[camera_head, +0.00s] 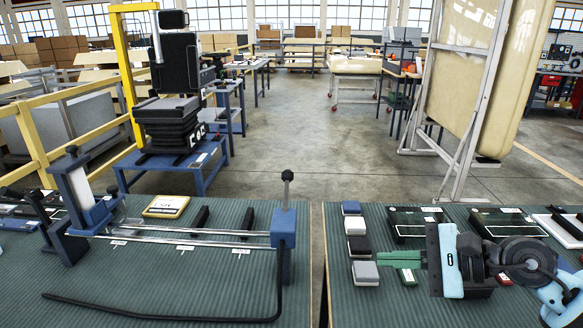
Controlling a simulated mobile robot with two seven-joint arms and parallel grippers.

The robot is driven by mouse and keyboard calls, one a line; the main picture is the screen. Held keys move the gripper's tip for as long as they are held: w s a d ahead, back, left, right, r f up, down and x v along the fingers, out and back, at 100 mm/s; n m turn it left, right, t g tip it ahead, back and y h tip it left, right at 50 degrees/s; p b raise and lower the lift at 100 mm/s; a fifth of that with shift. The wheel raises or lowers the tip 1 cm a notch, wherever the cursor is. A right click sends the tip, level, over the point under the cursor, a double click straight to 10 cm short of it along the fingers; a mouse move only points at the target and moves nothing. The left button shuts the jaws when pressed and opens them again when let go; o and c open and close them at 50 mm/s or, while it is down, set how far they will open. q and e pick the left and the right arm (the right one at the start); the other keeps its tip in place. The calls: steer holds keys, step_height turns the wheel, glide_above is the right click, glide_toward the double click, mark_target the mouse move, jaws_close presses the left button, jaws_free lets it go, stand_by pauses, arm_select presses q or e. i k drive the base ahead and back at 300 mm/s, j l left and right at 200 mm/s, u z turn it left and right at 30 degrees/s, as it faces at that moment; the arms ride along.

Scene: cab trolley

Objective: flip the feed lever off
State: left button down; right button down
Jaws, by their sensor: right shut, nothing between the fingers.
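A short upright lever with a dark round knob (287,176) stands on a blue block (284,226) at the right end of a railed fixture on the left bench. It looks like the feed lever, but no readable label confirms this. It stands close to vertical. My right gripper (379,258) comes in from the right over the right bench. Its green fingers point left and are closed together with nothing between them. It is to the right of the lever and clearly apart from it. My left gripper is not in view.
Steel rails (190,240) run left to a blue post with a white cylinder (80,187). A bent black rod (160,312) crosses the left bench front. Several small blocks (357,246) line the right bench's left edge, beside a narrow gap between benches.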

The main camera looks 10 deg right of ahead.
mark_target(287, 176)
steer(key=i, duration=1)
